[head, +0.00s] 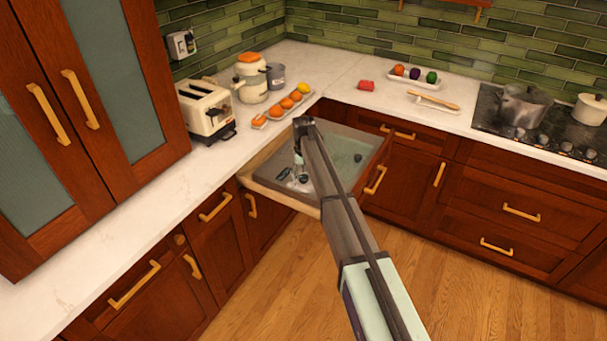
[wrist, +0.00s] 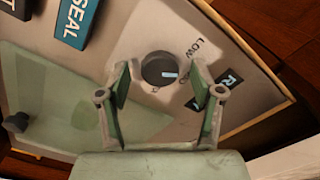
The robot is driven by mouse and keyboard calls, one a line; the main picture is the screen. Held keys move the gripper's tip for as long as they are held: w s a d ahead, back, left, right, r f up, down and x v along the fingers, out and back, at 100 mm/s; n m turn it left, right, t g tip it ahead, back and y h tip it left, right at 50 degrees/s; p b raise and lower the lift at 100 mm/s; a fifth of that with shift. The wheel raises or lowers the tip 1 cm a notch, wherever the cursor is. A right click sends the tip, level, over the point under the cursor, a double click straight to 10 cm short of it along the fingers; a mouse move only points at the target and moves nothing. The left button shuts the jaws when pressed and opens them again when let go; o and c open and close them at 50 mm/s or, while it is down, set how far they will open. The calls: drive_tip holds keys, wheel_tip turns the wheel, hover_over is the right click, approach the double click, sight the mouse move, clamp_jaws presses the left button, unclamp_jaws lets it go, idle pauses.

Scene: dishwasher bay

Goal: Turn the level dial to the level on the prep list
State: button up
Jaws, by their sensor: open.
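In the wrist view, the level dial (wrist: 157,68) is a dark round knob with a pale pointer mark, set on a light grey panel (wrist: 110,28). The word LOW (wrist: 207,48) is printed to its upper right; another mark beside the dial is too small to read. My gripper (wrist: 162,78) is open, with one finger to the left of the dial and one to the right. I cannot tell whether they touch it. In the head view, my gripper (head: 300,150) reaches down into the open drawer (head: 268,198). I cannot make out a prep list.
A blue SEAL label (wrist: 78,20) and a black label marked R (wrist: 228,80) lie near the dial. A pale green translucent panel with a dark knob (wrist: 17,122) is at left. A toaster (head: 206,108) and a tray of orange fruit (head: 284,108) stand on the counter.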

drive_tip(key=shift+c, duration=0.3)
drive_tip(key=c, duration=1.1)
drive_tip(key=shift+f, duration=0.1)
drive_tip(key=shift+n+b, duration=0.75)
drive_tip(key=shift+n, duration=0.35)
drive_tip(key=shift+n+b, duration=0.7)
drive_tip(key=shift+n, duration=1.1)
